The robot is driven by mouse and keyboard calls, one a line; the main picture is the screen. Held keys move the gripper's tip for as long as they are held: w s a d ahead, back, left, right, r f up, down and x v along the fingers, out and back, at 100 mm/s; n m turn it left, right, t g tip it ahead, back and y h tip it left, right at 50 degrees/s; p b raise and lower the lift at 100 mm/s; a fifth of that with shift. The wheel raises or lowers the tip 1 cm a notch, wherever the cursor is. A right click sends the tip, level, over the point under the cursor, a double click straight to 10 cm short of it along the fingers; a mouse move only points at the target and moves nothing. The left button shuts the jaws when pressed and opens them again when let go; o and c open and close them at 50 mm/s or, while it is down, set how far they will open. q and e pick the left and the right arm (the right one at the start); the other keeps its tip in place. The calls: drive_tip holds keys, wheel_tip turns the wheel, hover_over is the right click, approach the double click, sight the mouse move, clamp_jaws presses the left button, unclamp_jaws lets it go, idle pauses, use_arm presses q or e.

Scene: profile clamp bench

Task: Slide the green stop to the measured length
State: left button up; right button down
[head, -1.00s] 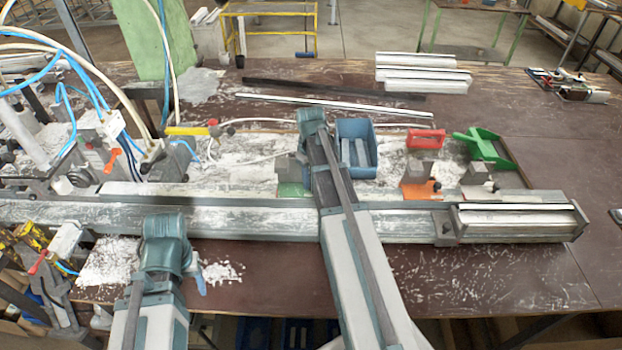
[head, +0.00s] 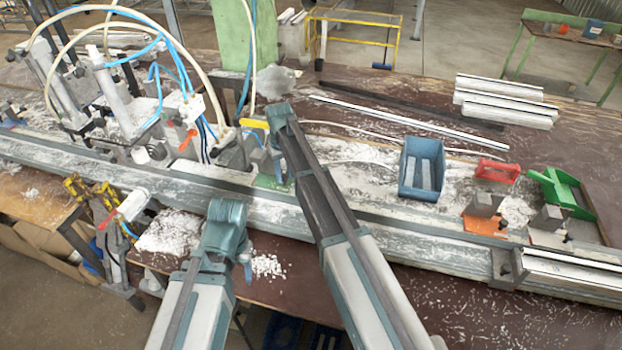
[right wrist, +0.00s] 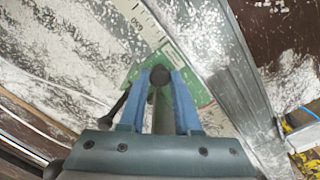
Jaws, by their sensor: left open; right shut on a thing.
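The green stop (head: 268,182) is a flat green plate on the long grey rail (head: 360,235), just right of the clamp end; my right arm partly covers it. In the right wrist view, my right gripper (right wrist: 160,80) has its blue fingers shut on the dark knob (right wrist: 160,75) of the green stop (right wrist: 189,82). A pale scale strip with printed numbers (right wrist: 140,20) runs beside the rail there; the stop's exact reading is not legible. My left gripper (head: 244,262) is open and empty, low in front of the rail, apart from it.
Clamps with hoses and an orange lever (head: 187,140) crowd the left. Profiles (head: 505,100) lie at the back. White chips litter the bench.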

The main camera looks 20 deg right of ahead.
sight(267, 180)
drive_tip(key=w+a, duration=0.1)
drive_tip(key=a, duration=0.1)
drive_tip(key=w+a, duration=0.2)
drive_tip(key=a, duration=0.1)
drive_tip(key=shift+w+a, duration=0.2)
drive_tip(key=shift+a, duration=0.15)
drive_tip(key=c, duration=0.6)
unclamp_jaws()
drive_tip(key=shift+d, duration=0.1)
drive_tip(key=shift+r, duration=0.1)
wheel_tip(267, 180, up, 14)
drive_tip(key=p, duration=1.3)
drive_tip(key=shift+f+p, duration=0.2)
drive_tip(key=shift+p, duration=0.2)
